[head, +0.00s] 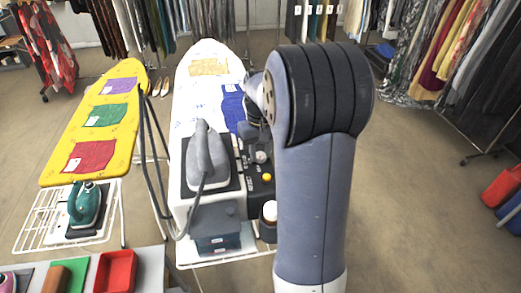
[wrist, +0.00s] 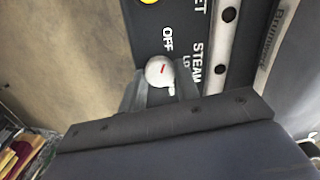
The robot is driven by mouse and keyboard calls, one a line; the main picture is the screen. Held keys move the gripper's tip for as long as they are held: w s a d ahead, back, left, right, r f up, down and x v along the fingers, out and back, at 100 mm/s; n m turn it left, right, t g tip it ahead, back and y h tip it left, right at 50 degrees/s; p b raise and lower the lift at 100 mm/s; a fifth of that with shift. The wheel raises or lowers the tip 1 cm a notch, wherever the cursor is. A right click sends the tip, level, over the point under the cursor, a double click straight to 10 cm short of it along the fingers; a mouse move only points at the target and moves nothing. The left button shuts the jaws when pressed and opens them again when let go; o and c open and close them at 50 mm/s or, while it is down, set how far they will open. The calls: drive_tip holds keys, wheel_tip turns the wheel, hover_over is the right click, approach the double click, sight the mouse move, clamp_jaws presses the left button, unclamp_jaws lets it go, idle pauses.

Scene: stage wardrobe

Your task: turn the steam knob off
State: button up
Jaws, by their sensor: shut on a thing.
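The steam knob (wrist: 158,72) is a pale round knob with a short red mark, on a black panel (wrist: 182,18) in the wrist view. The panel reads OFF, STEAM and LO beside it. The red mark slants to the upper right, roughly between OFF and LO; its exact setting is hard to tell. My gripper (wrist: 160,84) is shut on the knob, with a grey finger on either side. In the head view the panel sits right of the grey iron (head: 206,155), and my arm partly hides it.
A yellow button (head: 267,177) sits on the panel near the knob. A white bottle (head: 269,212) stands at the panel's near end. The white ironing board (head: 208,62) lies behind, and a yellow board (head: 97,120) stands left. Open floor lies to the right.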

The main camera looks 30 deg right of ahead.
sight(260, 155)
drive_tip(key=shift+n, duration=0.4)
drive_tip(key=o, duration=1)
drive_tip(key=shift+c, duration=0.2)
drive_tip(key=shift+r, duration=0.1)
wheel_tip(260, 155, up, 11)
drive_tip(key=shift+f+b, duration=0.2)
drive_tip(key=shift+b, duration=0.15)
wheel_tip(260, 155, down, 11)
drive_tip(key=shift+r+p, duration=0.1)
drive_tip(key=shift+p, duration=0.3)
